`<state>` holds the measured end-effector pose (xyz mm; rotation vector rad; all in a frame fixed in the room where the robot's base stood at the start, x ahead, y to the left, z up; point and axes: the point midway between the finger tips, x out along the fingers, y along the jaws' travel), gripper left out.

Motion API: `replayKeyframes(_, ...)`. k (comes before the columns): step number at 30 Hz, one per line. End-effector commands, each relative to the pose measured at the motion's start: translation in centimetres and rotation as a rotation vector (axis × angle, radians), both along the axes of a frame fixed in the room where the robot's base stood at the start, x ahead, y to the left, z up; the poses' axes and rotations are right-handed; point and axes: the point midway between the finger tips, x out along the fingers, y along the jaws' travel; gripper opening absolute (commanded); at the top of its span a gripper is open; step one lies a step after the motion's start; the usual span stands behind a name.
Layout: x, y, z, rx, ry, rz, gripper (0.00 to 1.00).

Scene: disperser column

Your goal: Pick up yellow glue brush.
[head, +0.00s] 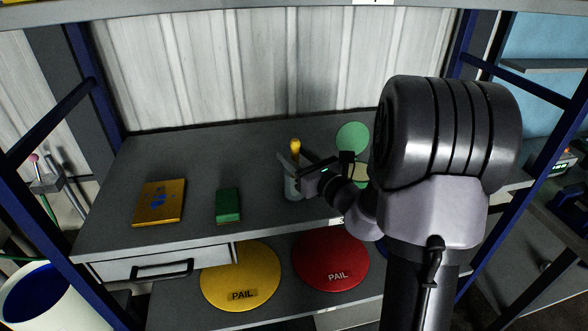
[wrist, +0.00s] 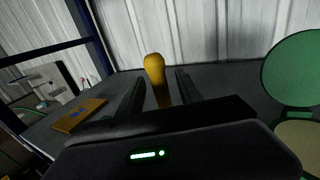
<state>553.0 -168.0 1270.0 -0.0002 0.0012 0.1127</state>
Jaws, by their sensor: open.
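The yellow glue brush (head: 295,147) stands upright on the grey shelf, its rounded handle end up. Its lower part appears to be in a pale, glassy container (head: 291,188), partly hidden by my gripper. In the wrist view the yellow handle (wrist: 154,68) rises between the two fingers. My gripper (head: 298,163) reaches in from the right at the height of the handle. In the wrist view my gripper (wrist: 160,90) is open, with a finger on each side of the handle and visible gaps. The brush's lower end is hidden.
An orange-yellow box (head: 160,202) and a green block (head: 228,204) lie to the left on the shelf. A green disc (head: 352,137) stands behind my arm. Yellow (head: 240,272) and red (head: 331,255) pail lids lie below. The shelf between block and container is clear.

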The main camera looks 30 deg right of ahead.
Motion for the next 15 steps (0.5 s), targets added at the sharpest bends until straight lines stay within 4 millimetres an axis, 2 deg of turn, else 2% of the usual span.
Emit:
replayKeyframes(6, 0.22, -0.01, 0.00, 0.000, 0.001, 0.000, 0.43)
replayKeyframes(8, 0.21, 0.00, 0.01, 0.000, 0.001, 0.000, 0.33)
replayKeyframes(13, 0.19, 0.00, 0.01, 0.000, 0.000, 0.000, 0.00)
replayKeyframes(15, 0.19, 0.00, 0.01, 0.000, 0.001, 0.000, 0.00)
